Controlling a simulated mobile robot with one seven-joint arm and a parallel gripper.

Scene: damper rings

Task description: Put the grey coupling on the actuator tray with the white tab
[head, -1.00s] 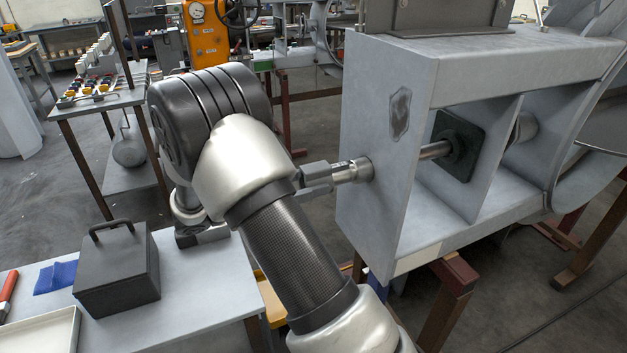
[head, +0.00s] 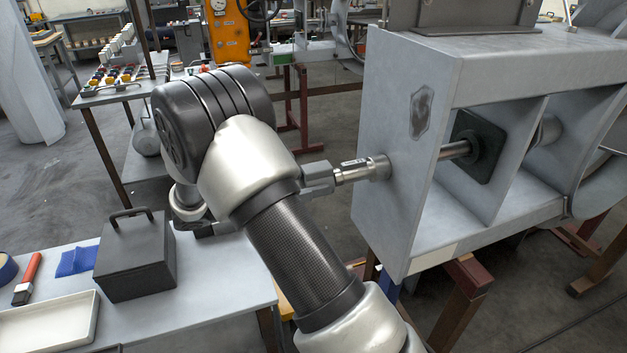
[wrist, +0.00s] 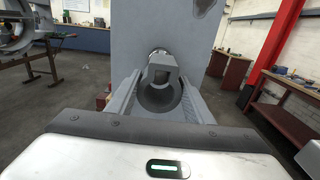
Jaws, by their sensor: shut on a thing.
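My gripper (wrist: 160,98) is shut on the grey coupling (wrist: 150,111), a ring with a dark round bore between the two fingers in the wrist view. The square end (wrist: 162,72) of a metal shaft shows at the top of the bore; I cannot tell how far the ring is around it. In the head view a grey fingertip of my gripper (head: 318,178) is beside the shaft (head: 352,172), which sticks out of the large grey housing. My arm hides most of the hand and the coupling there. A shallow off-white tray (head: 48,321) lies on the table at lower left; no white tab is distinguishable.
A dark lidded box (head: 135,262) with a handle stands on the grey table (head: 215,290). A blue cloth (head: 76,261) and a red-handled brush (head: 28,279) lie beside it. The grey housing (head: 395,150) stands close at right. Open floor lies between table and housing.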

